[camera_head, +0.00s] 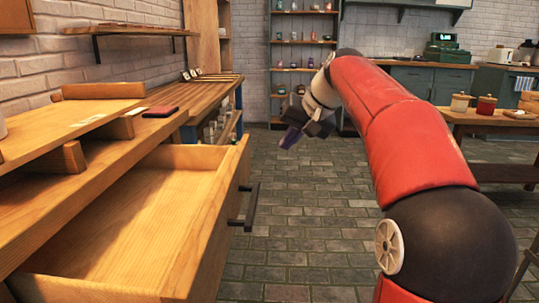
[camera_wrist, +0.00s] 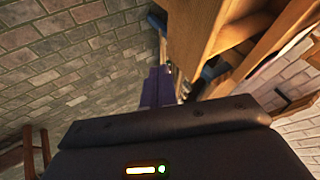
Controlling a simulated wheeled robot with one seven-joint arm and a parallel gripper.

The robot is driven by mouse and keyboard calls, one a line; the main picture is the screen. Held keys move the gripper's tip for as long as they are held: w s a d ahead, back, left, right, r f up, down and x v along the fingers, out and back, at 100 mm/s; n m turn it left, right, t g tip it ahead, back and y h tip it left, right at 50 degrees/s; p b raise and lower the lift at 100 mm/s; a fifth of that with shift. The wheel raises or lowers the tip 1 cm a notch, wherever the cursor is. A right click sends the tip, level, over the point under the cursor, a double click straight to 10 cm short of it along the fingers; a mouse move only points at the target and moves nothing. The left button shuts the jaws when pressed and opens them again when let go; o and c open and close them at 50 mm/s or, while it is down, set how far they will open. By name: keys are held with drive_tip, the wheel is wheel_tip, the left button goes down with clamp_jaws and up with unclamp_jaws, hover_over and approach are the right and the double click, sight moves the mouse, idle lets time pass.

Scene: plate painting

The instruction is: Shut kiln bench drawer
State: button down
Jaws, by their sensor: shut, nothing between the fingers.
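The kiln bench drawer (camera_head: 150,226) is pulled far out of the wooden bench (camera_head: 88,165) on the left of the head view. It looks empty, and its front panel carries a dark bar handle (camera_head: 247,206). My gripper (camera_head: 290,137) is shut and empty, in the air beyond the drawer and to the right of the bench, apart from the handle. In the wrist view, the purple fingers (camera_wrist: 156,87) are together, with wooden furniture beyond them at the upper right and stone floor at the left.
A wooden table (camera_head: 490,118) with jars, including a red one (camera_head: 486,105), stands at the right. Shelves (camera_head: 303,62) stand at the back. The paved floor (camera_head: 300,220) right of the drawer is clear.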

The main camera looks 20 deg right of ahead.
drive_tip(key=b, duration=0.1)
approach(247, 173)
wheel_tip(247, 173, down, 3)
drive_tip(key=d, duration=0.2)
drive_tip(key=shift+w+a+f, duration=0.1)
drive_tip(key=shift+w+a, duration=0.2)
drive_tip(key=shift+a, duration=0.3)
drive_tip(key=shift+w+a, duration=0.3)
drive_tip(key=shift+a, duration=0.3)
drive_tip(key=shift+w+a+f, duration=0.1)
drive_tip(key=shift+w+a, duration=0.2)
drive_tip(key=shift+a, duration=0.35)
